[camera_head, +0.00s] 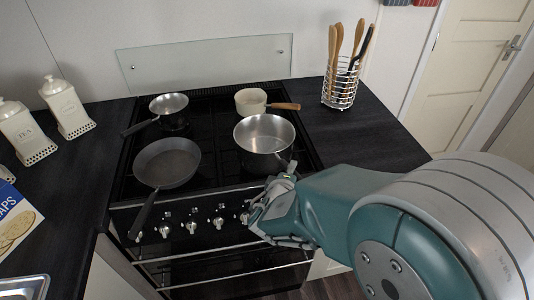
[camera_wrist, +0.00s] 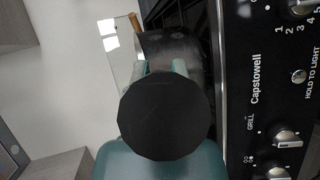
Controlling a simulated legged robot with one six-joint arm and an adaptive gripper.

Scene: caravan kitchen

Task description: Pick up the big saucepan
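The big saucepan (camera_head: 264,134) is a shiny steel pan, upright on the right front of the black hob. Its dark handle (camera_head: 285,164) points toward the front, and its far end is hidden by my gripper. My gripper (camera_head: 281,182) is at this handle, in front of the pan and low over the cooker's front edge. In the wrist view a black round shape (camera_wrist: 165,115), probably the handle's end, fills the middle. Two pale teal fingertips (camera_wrist: 160,67) show apart behind it. I cannot tell whether they touch the handle.
A dark frying pan (camera_head: 168,162), a small steel pan (camera_head: 170,108) and a cream pan (camera_head: 251,101) with a wooden handle share the hob. A wire utensil holder (camera_head: 340,92) stands right. White canisters (camera_head: 67,106) stand left. Control knobs (camera_head: 218,222) line the cooker's front.

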